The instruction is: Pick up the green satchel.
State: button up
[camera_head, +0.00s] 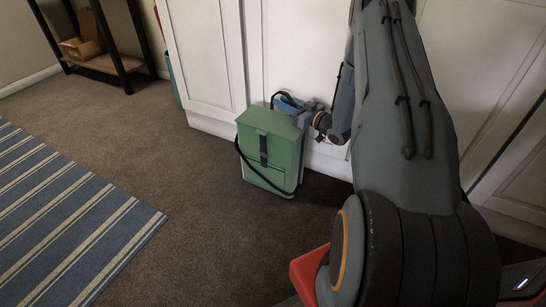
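The green satchel (268,152) stands upright on the brown carpet in front of the white cabinet doors. It has a dark buckle strap down its front and a dark shoulder strap hanging at its left side and along its lower front. My gripper (285,105) is at the upper right back edge of the satchel, close to its top. A dark loop shows above the gripper. The satchel hides part of the fingers, so I cannot tell whether they touch it or are open or shut.
White cabinet doors (205,55) rise close behind the satchel. A blue striped rug (65,215) lies at the left. A dark shelf (110,65) with a cardboard box (82,46) stands at the far left. Carpet (185,190) between the rug and satchel is clear.

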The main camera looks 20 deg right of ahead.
grip_shut()
dwell(1.2)
